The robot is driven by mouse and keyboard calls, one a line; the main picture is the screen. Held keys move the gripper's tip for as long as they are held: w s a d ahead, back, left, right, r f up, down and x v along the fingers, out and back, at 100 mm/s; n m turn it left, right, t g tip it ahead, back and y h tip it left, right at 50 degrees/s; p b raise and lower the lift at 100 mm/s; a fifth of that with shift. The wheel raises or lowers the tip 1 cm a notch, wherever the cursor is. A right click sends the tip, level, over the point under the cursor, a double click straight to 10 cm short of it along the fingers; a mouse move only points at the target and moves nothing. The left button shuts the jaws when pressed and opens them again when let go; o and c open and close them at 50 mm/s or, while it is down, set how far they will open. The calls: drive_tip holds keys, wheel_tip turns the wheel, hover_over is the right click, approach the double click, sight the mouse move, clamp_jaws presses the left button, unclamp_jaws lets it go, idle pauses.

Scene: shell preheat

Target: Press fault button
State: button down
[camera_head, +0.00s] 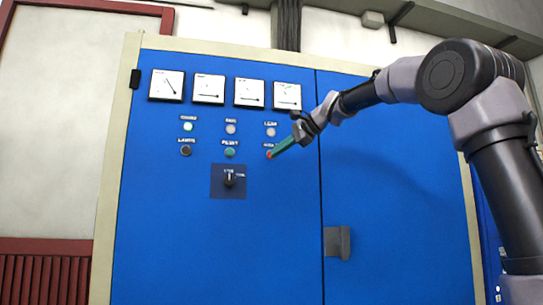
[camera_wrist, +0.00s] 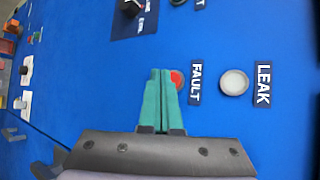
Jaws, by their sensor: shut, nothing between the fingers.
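The fault button is red (camera_wrist: 177,79) and sits beside the label FAULT (camera_wrist: 196,82) on the blue cabinet panel; the fingers cover part of it in the wrist view. In the head view a small red spot of the button (camera_head: 269,155) shows at the fingertips. My gripper (camera_head: 274,152) has green fingers closed together with nothing between them. It comes in from the right in the head view. In the wrist view the fingertips (camera_wrist: 161,72) lie right beside the red button and overlap it; whether they touch it I cannot tell.
A whitish LEAK lamp (camera_wrist: 234,82) is near the fault button. A green button (camera_head: 229,152) and a dark button (camera_head: 186,151) are to the left, with a rotary switch (camera_head: 229,180) below. Several gauges (camera_head: 208,88) line the top. A door handle (camera_head: 338,242) protrudes at lower right.

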idle(0.5)
drive_tip(key=shift+w+a, duration=0.15)
drive_tip(key=shift+w, duration=0.25)
drive_tip(key=shift+w+a, duration=0.1)
drive_tip(key=shift+w, duration=0.3)
idle(0.6)
drive_tip(key=shift+s, duration=0.15)
drive_tip(key=shift+s+d, duration=0.25)
drive_tip(key=shift+s, duration=0.4)
drive_tip(key=shift+s+d, duration=0.25)
drive_tip(key=shift+s, duration=0.55)
drive_tip(key=shift+s+d, duration=0.2)
drive_tip(key=shift+s, duration=0.6)
drive_tip(key=shift+s+d, duration=0.25)
drive_tip(key=shift+s, duration=0.55)
